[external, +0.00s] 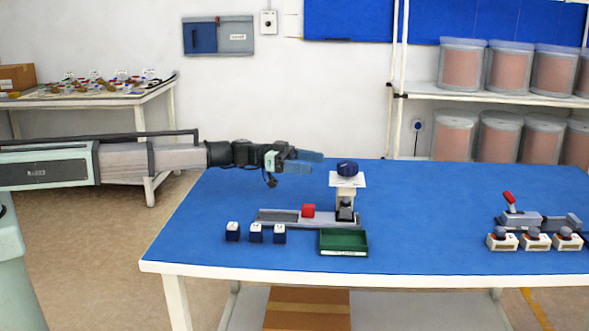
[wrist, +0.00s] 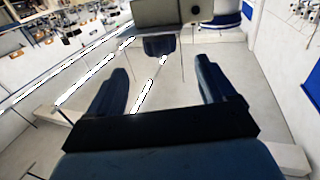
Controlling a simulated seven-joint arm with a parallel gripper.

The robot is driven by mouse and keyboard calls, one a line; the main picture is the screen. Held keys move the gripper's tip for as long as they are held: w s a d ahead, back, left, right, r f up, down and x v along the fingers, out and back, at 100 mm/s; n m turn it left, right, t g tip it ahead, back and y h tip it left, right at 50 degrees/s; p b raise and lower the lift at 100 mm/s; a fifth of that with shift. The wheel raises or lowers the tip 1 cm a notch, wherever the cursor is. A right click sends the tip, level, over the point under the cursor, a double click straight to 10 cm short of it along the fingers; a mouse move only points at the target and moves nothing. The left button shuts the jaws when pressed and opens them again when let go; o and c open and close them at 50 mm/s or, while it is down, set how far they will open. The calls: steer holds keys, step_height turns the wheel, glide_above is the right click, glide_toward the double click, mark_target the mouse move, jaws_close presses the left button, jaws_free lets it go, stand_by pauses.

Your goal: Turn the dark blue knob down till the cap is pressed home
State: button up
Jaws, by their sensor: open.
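The dark blue knob (external: 347,168) sits on top of a small press, above a white plate (external: 347,181). The press stands on a grey base (external: 275,216) on the blue table. My gripper (external: 312,161) is open, level and pointing right, with its fingers left of the knob and apart from it. In the wrist view my gripper (wrist: 162,70) shows two spread blue fingers with nothing held between them. A dark blue shape (wrist: 158,46) beyond the fingertips looks like the knob. I cannot make out the cap under the press.
A green tray (external: 343,252) and several dark blue and white blocks (external: 255,233) stand in front. Another fixture (external: 525,220) is at the right. The table between is clear.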

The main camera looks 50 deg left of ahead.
mark_target(355, 169)
steer(key=x, duration=1.3)
steer(key=c, duration=1)
